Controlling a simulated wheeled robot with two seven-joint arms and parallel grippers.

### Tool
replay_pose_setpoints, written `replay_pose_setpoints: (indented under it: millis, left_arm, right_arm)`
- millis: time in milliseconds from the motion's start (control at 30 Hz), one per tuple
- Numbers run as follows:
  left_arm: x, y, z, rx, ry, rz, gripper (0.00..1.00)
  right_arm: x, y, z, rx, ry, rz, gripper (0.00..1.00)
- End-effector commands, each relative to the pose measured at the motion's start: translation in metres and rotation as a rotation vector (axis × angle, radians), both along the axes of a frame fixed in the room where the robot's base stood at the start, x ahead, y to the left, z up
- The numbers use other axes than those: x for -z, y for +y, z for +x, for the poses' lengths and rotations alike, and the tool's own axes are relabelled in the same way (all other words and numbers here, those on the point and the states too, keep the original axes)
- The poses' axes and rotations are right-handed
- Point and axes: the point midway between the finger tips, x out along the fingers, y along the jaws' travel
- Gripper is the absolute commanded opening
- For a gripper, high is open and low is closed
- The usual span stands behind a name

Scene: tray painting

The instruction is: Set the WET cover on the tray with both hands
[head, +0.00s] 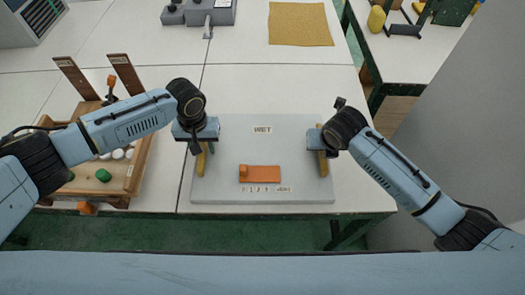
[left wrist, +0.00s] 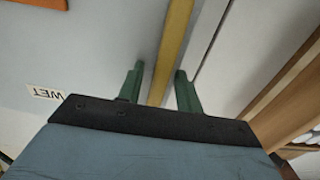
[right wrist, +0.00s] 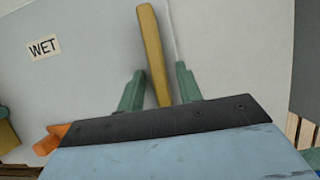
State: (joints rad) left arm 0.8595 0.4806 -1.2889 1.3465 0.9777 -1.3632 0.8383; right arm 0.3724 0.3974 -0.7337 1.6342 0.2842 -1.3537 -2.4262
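The cover is a flat grey panel (head: 225,128) with a WET label (head: 262,129), lying in the middle of the table. It has a yellow handle at its left side (head: 200,163) and another at its right side (head: 323,165). My left gripper (head: 203,147) is over the left handle; in the left wrist view its green fingers (left wrist: 160,82) are apart, with the yellow bar (left wrist: 176,35) between them and gaps showing. My right gripper (head: 320,148) is over the right handle; its fingers (right wrist: 158,82) also stand apart around the bar (right wrist: 150,35).
An orange piece with a knob (head: 260,174) lies at the panel's front, above small labels. A wooden box (head: 143,165) with white and green balls stands at left. A grey device (head: 208,14) and a yellow cloth (head: 300,24) are at the back. The table's front edge is close.

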Motion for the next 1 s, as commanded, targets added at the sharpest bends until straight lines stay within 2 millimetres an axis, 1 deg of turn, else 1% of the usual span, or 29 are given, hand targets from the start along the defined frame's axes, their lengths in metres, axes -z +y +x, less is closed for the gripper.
replay_pose_setpoints:
  millis: [33, 200, 267, 767, 1000]
  left_arm:
    - [0.0, 0.0, 0.0, 0.0, 0.0, 0.0, 0.28]
    - [0.0, 0.0, 0.0, 0.0, 0.0, 0.0, 0.06]
    - [0.0, 0.0, 0.0, 0.0, 0.0, 0.0, 0.0]
    - [-0.002, 0.0, 0.0, 0.0, -0.001, -0.001, 0.0]
    - [-0.012, 0.0, 0.0, -0.001, -0.001, -0.001, 0.0]
  right_arm:
    - [0.0, 0.0, 0.0, 0.0, 0.0, 0.0, 0.28]
    - [0.0, 0.0, 0.0, 0.0, 0.0, 0.0, 0.06]
    - [0.0, 0.0, 0.0, 0.0, 0.0, 0.0, 0.0]
    - [-0.002, 0.0, 0.001, 0.0, -0.002, 0.001, 0.0]
    - [-0.012, 0.0, 0.001, 0.0, -0.003, 0.001, 0.0]
